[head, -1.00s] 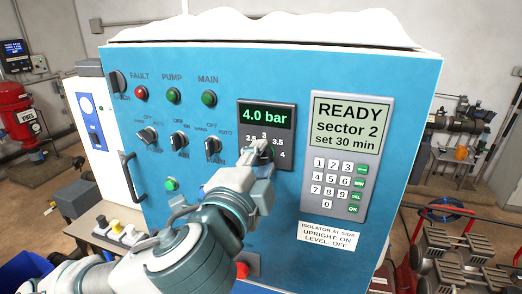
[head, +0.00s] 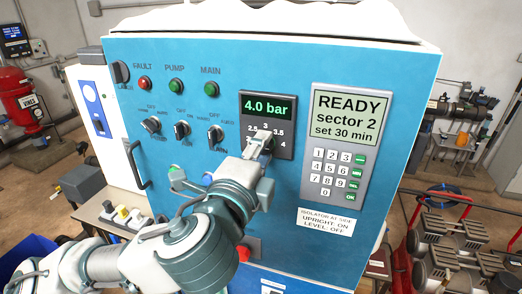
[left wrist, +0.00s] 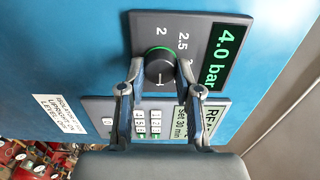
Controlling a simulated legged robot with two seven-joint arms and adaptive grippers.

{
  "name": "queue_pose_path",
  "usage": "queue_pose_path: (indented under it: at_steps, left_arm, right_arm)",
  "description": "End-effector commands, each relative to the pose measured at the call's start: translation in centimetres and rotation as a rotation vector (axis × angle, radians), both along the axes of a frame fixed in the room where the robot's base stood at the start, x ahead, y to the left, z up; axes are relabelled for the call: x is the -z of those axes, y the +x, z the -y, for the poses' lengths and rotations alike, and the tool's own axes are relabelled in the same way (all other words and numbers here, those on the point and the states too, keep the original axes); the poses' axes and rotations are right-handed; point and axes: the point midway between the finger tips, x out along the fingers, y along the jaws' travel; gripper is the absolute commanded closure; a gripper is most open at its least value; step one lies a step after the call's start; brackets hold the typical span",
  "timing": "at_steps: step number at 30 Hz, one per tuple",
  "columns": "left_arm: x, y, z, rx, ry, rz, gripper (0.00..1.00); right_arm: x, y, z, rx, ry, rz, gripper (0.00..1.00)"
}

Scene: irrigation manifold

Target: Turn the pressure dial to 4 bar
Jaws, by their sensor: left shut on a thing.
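The pressure dial (left wrist: 158,66) is a round black knob with a green ring and a white mark, below a green display (head: 267,107) that reads 4.0 bar. The scale from 2 to 4 runs around it. My left gripper (left wrist: 158,80) is shut on the dial, one finger on each side. In the wrist view the white mark points down, away from the 2. In the head view my left gripper (head: 262,143) covers most of the dial, and the 4 shows just right of it. My right gripper is not in view.
The blue cabinet also carries a keypad panel (head: 338,145) reading READY sector 2, set 30 min, to the right of the dial. Several switches and lamps sit left of it, with a black handle (head: 138,165) at the left edge. A red knob (head: 243,252) is below my arm.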

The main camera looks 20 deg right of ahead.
Motion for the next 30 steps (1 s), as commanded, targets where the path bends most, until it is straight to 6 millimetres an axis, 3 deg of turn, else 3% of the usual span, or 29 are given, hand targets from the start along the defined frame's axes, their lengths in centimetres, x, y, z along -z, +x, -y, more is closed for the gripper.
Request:
queue_pose_path:
  at_steps: [2, 3, 6, 17, 30]
  left_arm:
    - [0.7, 0.1, 0.2, 0.003, 0.011, -0.012, 1.0]
    - [0.7, 0.1, 0.2, 0.003, 0.011, -0.012, 0.62]
    - [0.6, 0.0, 0.2, 0.003, 0.01, -0.011, 0.42]
    - [0.1, -0.7, -0.2, 0.004, 0.002, -0.003, 0.42]
    - [0.3, -7.8, -5.2, 0.004, 0.005, -0.004, 0.42]
  right_arm:
    - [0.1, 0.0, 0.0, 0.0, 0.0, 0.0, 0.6]
    - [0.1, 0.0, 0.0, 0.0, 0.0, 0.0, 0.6]
    - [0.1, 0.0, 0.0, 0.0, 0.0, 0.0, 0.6]
    - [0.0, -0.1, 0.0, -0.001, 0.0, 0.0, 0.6]
    - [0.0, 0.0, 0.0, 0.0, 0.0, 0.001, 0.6]
